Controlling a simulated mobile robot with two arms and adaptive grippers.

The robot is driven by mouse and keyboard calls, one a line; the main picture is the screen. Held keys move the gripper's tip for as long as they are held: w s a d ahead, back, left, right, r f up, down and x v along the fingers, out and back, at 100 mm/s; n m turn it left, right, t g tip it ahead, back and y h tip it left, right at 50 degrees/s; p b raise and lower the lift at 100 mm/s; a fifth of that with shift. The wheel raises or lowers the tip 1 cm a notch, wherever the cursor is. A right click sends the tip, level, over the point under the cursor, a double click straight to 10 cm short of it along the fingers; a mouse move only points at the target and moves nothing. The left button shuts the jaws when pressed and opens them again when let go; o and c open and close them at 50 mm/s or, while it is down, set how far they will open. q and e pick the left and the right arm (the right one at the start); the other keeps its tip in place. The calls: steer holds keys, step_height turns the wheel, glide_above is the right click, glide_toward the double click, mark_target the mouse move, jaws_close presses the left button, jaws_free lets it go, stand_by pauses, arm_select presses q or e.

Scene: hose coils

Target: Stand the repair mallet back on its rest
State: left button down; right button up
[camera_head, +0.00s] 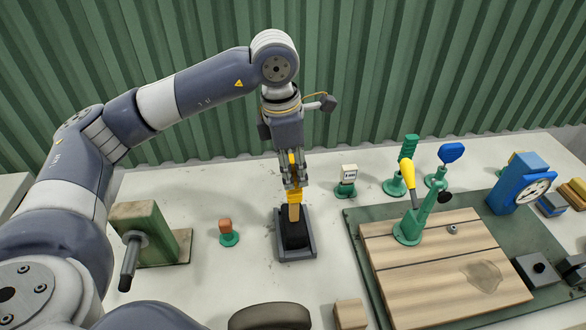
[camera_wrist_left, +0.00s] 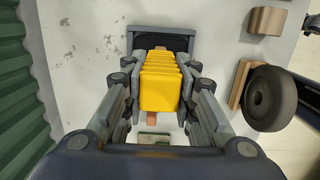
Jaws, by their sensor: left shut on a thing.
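The repair mallet has a yellow ribbed grip (camera_head: 294,196), a wooden shaft (camera_head: 294,212) and a black head (camera_head: 293,232). It is upright, head down, over the dark grey tray-like rest (camera_head: 296,254). The head appears within the rest's rim; I cannot tell whether it touches the bottom. My left gripper (camera_head: 292,178) comes down from above and is shut on the yellow grip. In the left wrist view the yellow grip (camera_wrist_left: 160,80) sits between the fingers, with part of the dark rest (camera_wrist_left: 160,32) behind it. My right gripper is not in view.
Left of the rest are a small green stand with an orange-brown block (camera_head: 227,228) and a green block with a dark rod (camera_head: 140,232). Right are a white-labelled stand (camera_head: 347,180) and a wooden board (camera_head: 440,270). A dark round object (camera_head: 270,317) lies in front.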

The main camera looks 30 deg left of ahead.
arm_select(q)
steer(key=shift+f+b, duration=0.3)
steer(key=shift+b, duration=0.05)
stand_by(0.8)
steer(key=c, duration=1.2)
jaws_free()
steer(key=shift+s+f, duration=0.1)
steer(key=shift+s+a+r+p, duration=0.1)
steer(key=shift+r+p, duration=0.7)
steer(key=shift+r, duration=0.55)
steer(key=shift+s+a+r+p, duration=0.15)
steer(key=shift+r+p, duration=0.65)
steer(key=shift+r, duration=0.55)
steer(key=shift+s+a+r+p, duration=0.1)
steer(key=shift+r+p, duration=0.7)
steer(key=shift+r, duration=0.55)
